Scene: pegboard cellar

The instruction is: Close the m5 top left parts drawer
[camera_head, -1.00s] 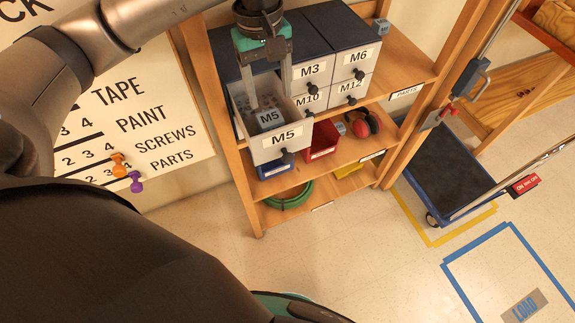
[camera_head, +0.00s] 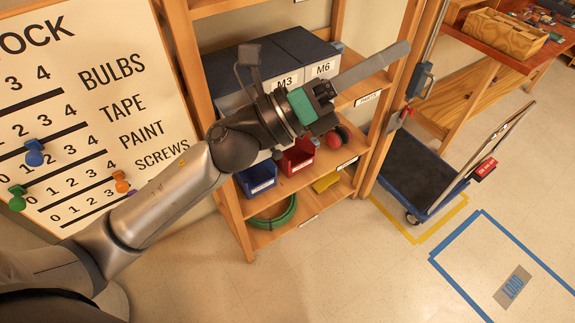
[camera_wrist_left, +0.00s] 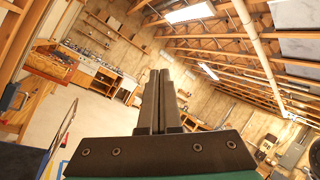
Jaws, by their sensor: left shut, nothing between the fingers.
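The parts cabinet (camera_head: 285,45) stands on the shelf with its dark top and the M3 (camera_head: 287,82) and M6 (camera_head: 322,70) drawer fronts showing. My left arm crosses in front of its left part, so the M5 top left drawer front is hidden. The drawer no longer shows sticking out over the bins below, but I cannot tell whether it is fully closed. My left gripper (camera_head: 404,49) is in front of the cabinet, pointing up and right, shut and empty. In the left wrist view its fingers (camera_wrist_left: 158,75) lie together, facing the room.
On the shelf below are a blue bin (camera_head: 258,179), a red bin (camera_head: 298,158) and red earmuffs (camera_head: 337,137). A green hose coil (camera_head: 272,214) lies lower down. A blue cart (camera_head: 415,175) stands right of the rack. The floor in front is open.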

